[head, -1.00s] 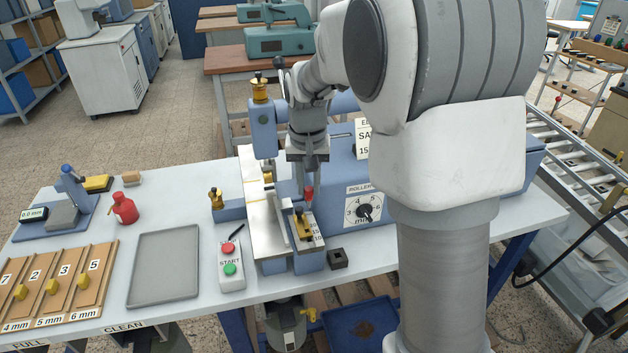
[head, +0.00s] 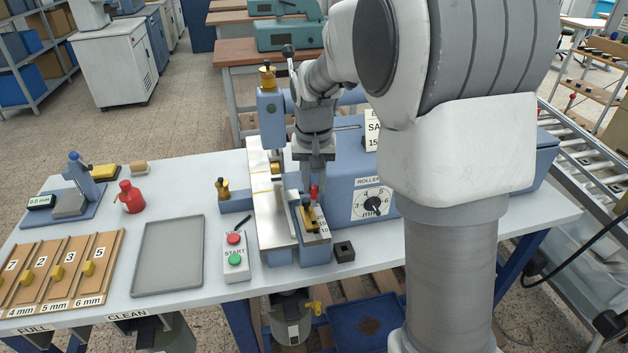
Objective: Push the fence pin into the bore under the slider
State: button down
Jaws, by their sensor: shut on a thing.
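The pin is upright, just behind and above the brass slider (head: 308,213), which sits on a small blue block with a scale. The bore under the slider is hidden. I cannot tell whether the pin's lower end is in it.
A black square block (head: 344,252) stands close to the right of the slider block. The START box (head: 236,257), a grey tray (head: 168,258) and a red bottle (head: 131,197) are to the left. My arm hides part of the press's right side.

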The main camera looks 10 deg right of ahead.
aim_at(314, 189)
jog(key=shift+f+b, duration=1)
jog(key=shift+f, duration=0.8)
jog(key=shift+f+b, duration=1.5)
jog(key=shift+f, duration=0.65)
jog(key=c, duration=0.6)
grip_release()
jog(key=shift+c, duration=0.2)
notch_tip(314, 189, up, 17)
jog(key=s+p, duration=0.1)
jog(key=s, duration=0.1)
jog(key=shift+s+a+r, duration=0.15)
jog(key=shift+s+a, duration=0.15)
jog(key=shift+a, duration=0.05)
